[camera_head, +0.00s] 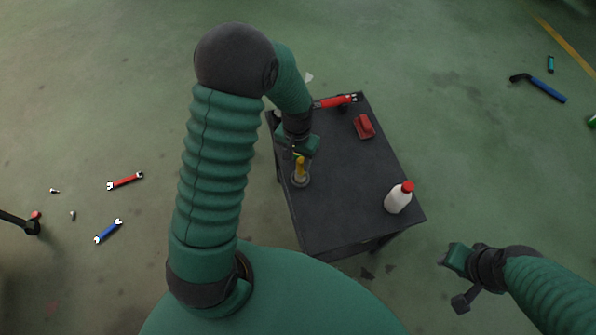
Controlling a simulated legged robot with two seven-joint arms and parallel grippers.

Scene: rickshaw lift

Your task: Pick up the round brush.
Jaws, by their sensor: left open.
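The round brush (301,172) stands on the dark table near its left edge, with a yellow handle pointing up and a round greyish base. My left gripper (299,152) is open, right above the brush, with its fingers at the upper part of the yellow handle. The gripper hides part of the handle top, and I cannot tell whether the fingers touch it. My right gripper (446,259) is off the table at the lower right, away from the brush; its finger opening is not clear.
The dark table (345,190) also holds a white bottle with a red cap (398,198), a red brush-like block (364,126) and a red wrench (337,101). Wrenches (125,181) and a blue-handled tool (546,89) lie on the green floor. The table's middle is clear.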

